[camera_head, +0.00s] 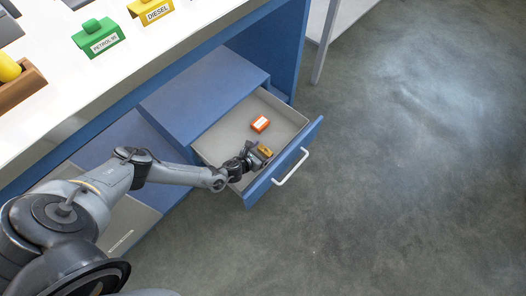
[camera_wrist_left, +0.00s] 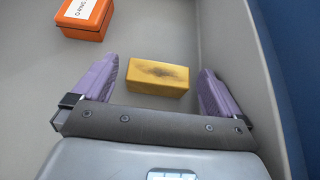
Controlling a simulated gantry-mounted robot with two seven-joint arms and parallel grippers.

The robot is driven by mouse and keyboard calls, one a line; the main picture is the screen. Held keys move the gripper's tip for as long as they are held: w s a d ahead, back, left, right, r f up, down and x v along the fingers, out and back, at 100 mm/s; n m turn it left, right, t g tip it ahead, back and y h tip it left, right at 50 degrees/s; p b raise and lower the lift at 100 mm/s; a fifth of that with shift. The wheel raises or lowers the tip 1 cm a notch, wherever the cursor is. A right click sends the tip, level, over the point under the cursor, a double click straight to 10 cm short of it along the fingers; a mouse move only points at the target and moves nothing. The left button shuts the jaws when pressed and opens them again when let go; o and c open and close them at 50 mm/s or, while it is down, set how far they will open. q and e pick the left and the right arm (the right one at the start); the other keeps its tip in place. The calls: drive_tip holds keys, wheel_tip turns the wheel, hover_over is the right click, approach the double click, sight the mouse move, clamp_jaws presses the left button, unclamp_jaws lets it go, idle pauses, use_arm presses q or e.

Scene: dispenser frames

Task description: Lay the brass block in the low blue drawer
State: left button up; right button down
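The low blue drawer (camera_head: 263,187) is pulled open, with a grey inside and a pale handle. The brass block (camera_head: 265,149) is inside it near the front; in the left wrist view the yellow block (camera_wrist_left: 157,77) has a dark smudge on top. My left gripper (camera_head: 259,156) reaches down into the drawer at the block. In the left wrist view its purple fingers (camera_wrist_left: 160,80) stand wide apart, with the block between them and a gap on each side. The block appears to lie on the drawer floor. My right gripper is not in view.
An orange labelled box (camera_head: 260,124) lies deeper in the drawer; it also shows in the left wrist view (camera_wrist_left: 84,18). A white counter (camera_head: 130,62) above holds a green PETROL 95 holder (camera_head: 98,37) and a yellow DIESEL holder (camera_head: 151,10). The floor at right is clear.

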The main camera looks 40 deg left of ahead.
use_arm(q)
drive_tip(key=shift+r, duration=0.3)
drive_tip(key=shift+s+r+p, duration=0.25)
drive_tip(key=shift+s+p, duration=0.1)
drive_tip(key=shift+p, duration=0.25)
drive_tip(key=p+v, duration=0.3)
drive_tip(key=v, duration=0.2)
drive_tip(key=shift+s+r+p, duration=0.1)
drive_tip(key=shift+s+p, duration=0.25)
drive_tip(key=shift+s+r, duration=0.15)
drive_tip(key=shift+s, duration=0.25)
